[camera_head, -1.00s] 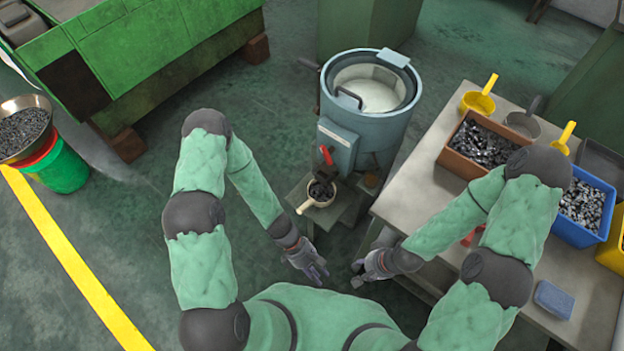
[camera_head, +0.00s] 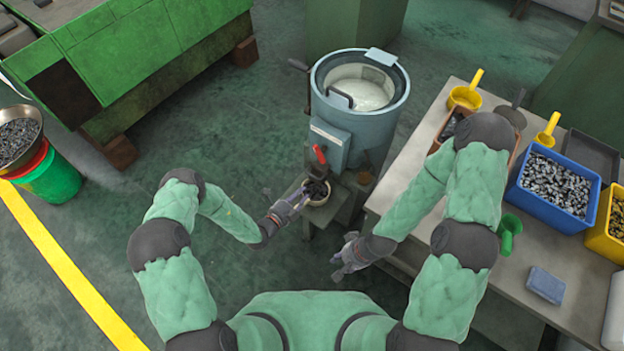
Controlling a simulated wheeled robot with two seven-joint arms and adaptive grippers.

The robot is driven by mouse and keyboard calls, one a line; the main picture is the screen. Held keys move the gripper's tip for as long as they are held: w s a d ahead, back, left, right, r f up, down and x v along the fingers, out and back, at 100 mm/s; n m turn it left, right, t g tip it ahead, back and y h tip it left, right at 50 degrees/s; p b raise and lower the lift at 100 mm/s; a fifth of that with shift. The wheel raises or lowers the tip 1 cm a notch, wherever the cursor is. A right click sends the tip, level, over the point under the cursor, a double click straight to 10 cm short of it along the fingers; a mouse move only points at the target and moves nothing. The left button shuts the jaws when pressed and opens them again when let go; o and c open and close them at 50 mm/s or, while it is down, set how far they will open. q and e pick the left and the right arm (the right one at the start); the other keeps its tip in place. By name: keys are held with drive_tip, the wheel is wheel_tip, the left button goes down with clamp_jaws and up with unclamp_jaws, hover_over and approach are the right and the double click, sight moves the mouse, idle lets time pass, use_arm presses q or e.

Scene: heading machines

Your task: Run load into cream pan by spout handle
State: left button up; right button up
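The cream pan (camera_head: 325,200) sits on a small stand under the blue drum machine (camera_head: 375,119), with dark metal pieces (camera_head: 316,188) in it. The spout handle (camera_head: 320,155) is red and stands up on the machine's front, just above the pan. My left gripper (camera_head: 293,203) is at the pan's left side, over its handle, which it mostly hides; I cannot tell whether the fingers are closed on it. My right gripper (camera_head: 343,257) is open and empty, below and right of the pan, in front of the table.
The table (camera_head: 560,298) on the right carries yellow scoops (camera_head: 466,97), a green scoop (camera_head: 509,231), a blue bin (camera_head: 548,205) of metal pieces and a yellow bin (camera_head: 604,236). A green bucket (camera_head: 57,177) stands at far left. Floor left of the stand is clear.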

sight(316, 178)
use_arm(q)
drive_tip(key=b+x, duration=0.3)
drive_tip(key=x, duration=0.7)
drive_tip(key=shift+w+d+f, duration=0.1)
drive_tip(key=shift+w+d, duration=0.05)
drive_tip(key=shift+d, duration=0.05)
clamp_jaws()
